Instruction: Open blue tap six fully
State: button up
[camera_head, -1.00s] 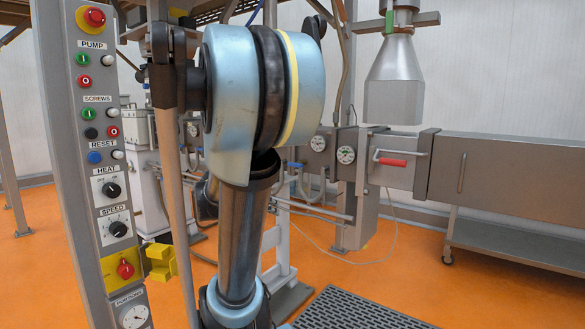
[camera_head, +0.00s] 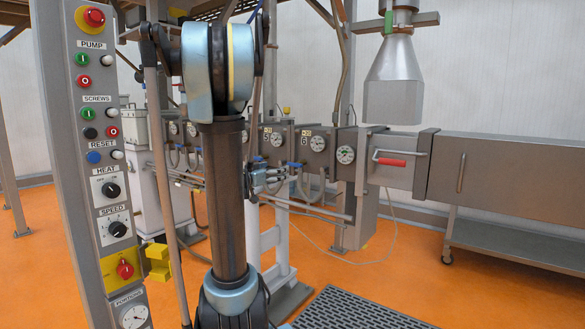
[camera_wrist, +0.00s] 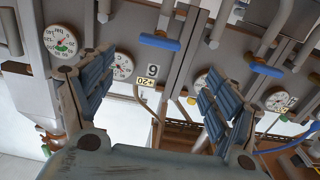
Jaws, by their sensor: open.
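My gripper (camera_wrist: 158,92) is open and empty in the wrist view, with ribbed blue pads on both fingers. That view looks upside down. A blue tap handle (camera_wrist: 160,41) lies crosswise beyond the gap between the fingers, apart from them. The number label (camera_wrist: 152,70) beside it reads as an inverted 6, with a +20 tag (camera_wrist: 146,83). In the head view, a blue tap (camera_head: 294,164) shows below the panel marked 6 (camera_head: 307,138).
Another blue handle (camera_wrist: 265,70) is to the right in the wrist view. Round gauges (camera_wrist: 60,40) and pipes crowd the machine face. In the head view, a button column (camera_head: 100,170) stands at left and a grey floor grate (camera_head: 360,310) lies in front.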

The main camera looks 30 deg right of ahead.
aim_at(293, 165)
jog(key=x, duration=1.3)
jog(key=shift+w+d, duration=0.15)
jog(key=shift+d, duration=0.2)
